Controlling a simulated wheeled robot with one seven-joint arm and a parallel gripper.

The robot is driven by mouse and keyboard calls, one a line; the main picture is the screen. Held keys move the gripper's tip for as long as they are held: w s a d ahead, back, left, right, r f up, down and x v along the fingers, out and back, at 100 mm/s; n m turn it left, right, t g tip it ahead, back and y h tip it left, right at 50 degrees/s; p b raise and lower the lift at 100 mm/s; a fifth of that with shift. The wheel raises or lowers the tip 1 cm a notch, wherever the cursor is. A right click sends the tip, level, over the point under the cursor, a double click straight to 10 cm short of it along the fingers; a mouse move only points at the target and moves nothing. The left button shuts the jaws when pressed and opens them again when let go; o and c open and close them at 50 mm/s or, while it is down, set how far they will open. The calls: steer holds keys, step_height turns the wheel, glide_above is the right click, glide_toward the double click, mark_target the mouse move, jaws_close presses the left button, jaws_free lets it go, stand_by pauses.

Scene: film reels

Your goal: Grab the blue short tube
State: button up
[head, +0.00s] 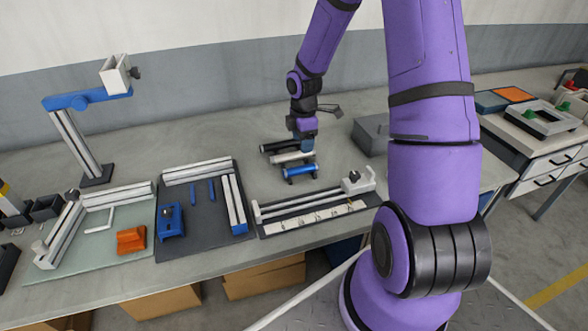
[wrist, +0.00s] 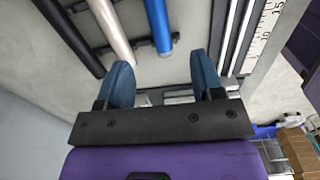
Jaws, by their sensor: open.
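The blue short tube (head: 299,170) lies on a small dark rack on the workbench, in front of a white tube (head: 292,157) and a black tube (head: 277,146). In the wrist view the blue tube (wrist: 158,28) shows beyond my gripper (wrist: 160,68), between the white tube (wrist: 112,30) on its left and the light rails on its right. My gripper's two blue fingers are apart with nothing between them. In the head view my gripper (head: 307,145) is just over the right end of the rack. Its fingertips are partly hidden there.
A fixture with rails and a scale (head: 315,212) stands in front of the rack. A grey box (head: 371,135) is to its right. A dark tray (head: 180,225) with blue parts lies to the left. The bench behind the rack is clear.

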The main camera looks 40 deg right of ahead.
mark_target(300, 167)
steer(key=shift+w+a+f, duration=0.1)
steer(key=shift+f, duration=2.7)
steer(key=shift+w+a+f, duration=0.1)
steer(key=shift+f, duration=2.65)
steer(key=c, duration=1)
steer(key=shift+c, duration=0.2)
steer(key=shift+r, duration=0.1)
